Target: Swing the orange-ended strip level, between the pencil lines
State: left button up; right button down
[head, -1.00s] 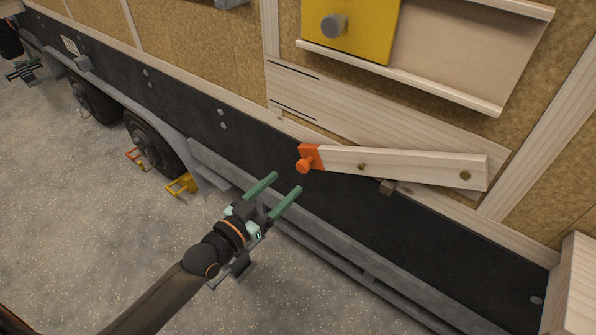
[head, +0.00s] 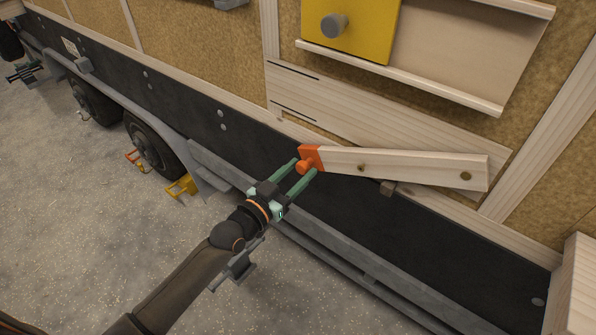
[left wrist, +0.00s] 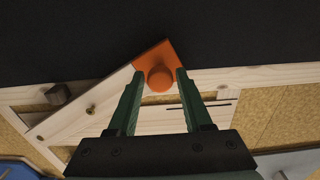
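The pale wooden strip (head: 410,168) has an orange end (head: 316,155) with an orange knob (head: 303,167). It hangs tilted, its orange end below the backing board's left part. Two dark pencil lines (head: 293,70) (head: 293,107) mark that board up and left of the orange end. My left gripper (head: 306,168) is open at the knob, its green fingertips apart. In the left wrist view the knob (left wrist: 159,78) shows between the fingertips, with small gaps seeming to remain at its sides. My right gripper is not in view.
A brown block (head: 387,188) sits just under the strip. A yellow sliding panel (head: 352,28) with a grey knob is above. The dark trailer side (head: 400,240) and a grey ledge (head: 330,245) lie below. A wooden box edge (head: 575,290) stands at the lower right.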

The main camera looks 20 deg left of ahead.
pick_arm(q)
grip_shut()
dwell(1.1)
